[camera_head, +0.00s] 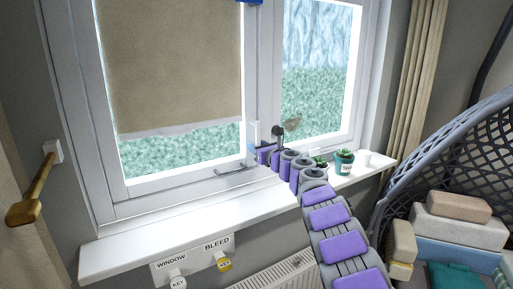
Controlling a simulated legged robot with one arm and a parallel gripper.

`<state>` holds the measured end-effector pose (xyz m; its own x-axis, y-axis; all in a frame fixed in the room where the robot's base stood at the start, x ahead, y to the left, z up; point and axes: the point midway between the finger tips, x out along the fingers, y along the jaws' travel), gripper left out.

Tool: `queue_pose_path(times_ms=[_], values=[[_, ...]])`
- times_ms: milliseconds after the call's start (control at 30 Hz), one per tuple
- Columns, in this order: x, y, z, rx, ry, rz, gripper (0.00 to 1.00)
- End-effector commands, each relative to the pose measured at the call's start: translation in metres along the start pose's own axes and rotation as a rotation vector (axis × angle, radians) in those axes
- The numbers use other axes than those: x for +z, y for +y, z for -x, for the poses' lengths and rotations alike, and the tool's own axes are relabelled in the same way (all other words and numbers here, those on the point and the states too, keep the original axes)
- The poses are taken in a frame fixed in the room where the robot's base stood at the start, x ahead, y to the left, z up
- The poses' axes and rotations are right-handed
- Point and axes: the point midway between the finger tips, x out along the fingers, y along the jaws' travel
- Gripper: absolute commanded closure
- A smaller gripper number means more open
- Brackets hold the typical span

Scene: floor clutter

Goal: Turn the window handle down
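A white window (255,185) with two panes fills the back wall. A small pale upright piece, which may be the window handle (253,133), shows on the middle frame just left of my gripper. A grey bar (235,168) lies nearly level on the lower frame of the left pane; I cannot tell whether it is a handle or a stay. My purple and grey arm reaches from the lower right to the middle frame. My gripper (266,150) is close to the upright piece. Its fingers are small and partly hidden, so contact and opening are unclear.
A beige blind (170,65) covers most of the left pane. The white sill (190,232) holds small potted plants (344,162) and a white cup (364,158). Keys labelled WINDOW (178,279) and BLEED (223,262) hang below. A cushioned wicker chair (440,180) stands right.

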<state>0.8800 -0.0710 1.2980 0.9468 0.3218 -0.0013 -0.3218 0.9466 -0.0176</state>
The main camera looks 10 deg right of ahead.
Motion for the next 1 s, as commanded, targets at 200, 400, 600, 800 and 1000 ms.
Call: queue_pose_path(times_ms=[200, 400, 600, 800, 1000], values=[[0.000, -0.005, 0.006, -0.007, -0.001, 0.000, 0.55], [0.001, -0.004, 0.023, -0.006, -0.001, 0.002, 0.55], [0.000, 0.000, 0.039, -0.002, 0.001, 0.005, 0.55], [-0.001, 0.001, 0.056, -0.004, 0.003, 0.004, 0.55], [0.000, 0.001, 0.072, -0.002, 0.005, 0.001, 0.55]])
